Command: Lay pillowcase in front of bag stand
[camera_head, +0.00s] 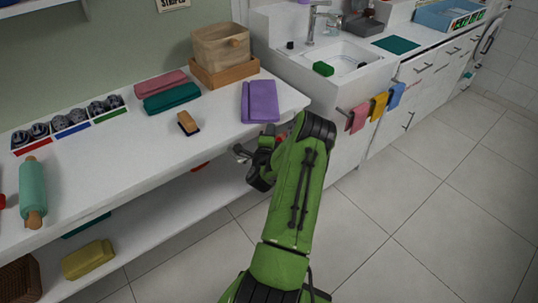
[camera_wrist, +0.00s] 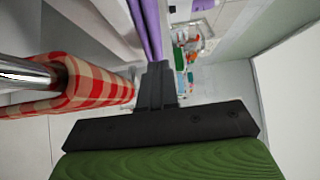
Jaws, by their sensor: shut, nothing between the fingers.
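Several folded cloths are in the head view: a purple one (camera_head: 260,101) at the table's right end, a teal one (camera_head: 171,97) and a dusty red one (camera_head: 160,83) behind it. I cannot tell which, if any, is the pillowcase. No bag stand can be made out. My gripper (camera_head: 242,153) is at the table's front edge, below the purple cloth. In the wrist view its fingers (camera_wrist: 156,84) are together and empty. A red-and-tan checked cloth (camera_wrist: 95,88) hangs over a metal rod (camera_wrist: 25,73) left of the fingers, apart from them.
A tan bin (camera_head: 221,46) sits in a wooden tray at the table's back. A brush (camera_head: 188,123), a rolling pin (camera_head: 33,190) and sorted sock rolls (camera_head: 70,123) are on the table. A yellow folded cloth (camera_head: 89,259) lies on the lower shelf. The tiled floor at right is clear.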

